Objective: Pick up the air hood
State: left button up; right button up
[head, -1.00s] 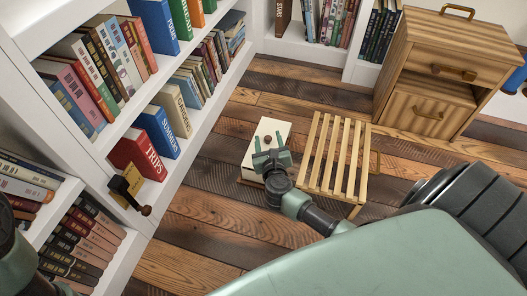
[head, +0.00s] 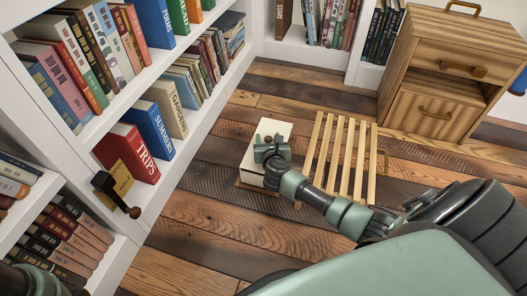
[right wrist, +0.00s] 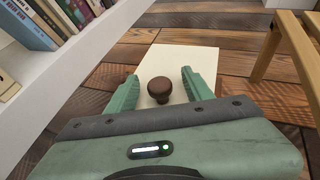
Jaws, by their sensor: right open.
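The air hood appears to be the pale, box-shaped cover (head: 249,165) with a round brown knob on top. It sits on a low wooden base on the plank floor. In the right wrist view its cream top (right wrist: 200,62) lies below the jaws. My right gripper (head: 268,144) is over the hood, open. In the right wrist view the brown knob (right wrist: 160,87) stands between the two green fingers (right wrist: 160,77), with a gap on each side. In the head view the gripper partly hides the knob.
A slatted wooden stand (head: 340,160) is close to the hood's right. A white bookcase (head: 205,118) runs along the left, with a dark-handled object (head: 114,190) at its shelf edge. A wooden cabinet (head: 437,70) stands at the back right. Bare floor (head: 200,225) lies in front.

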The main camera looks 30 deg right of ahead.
grip_shut()
jog(key=shift+r, duration=0.1)
dwell(1.3)
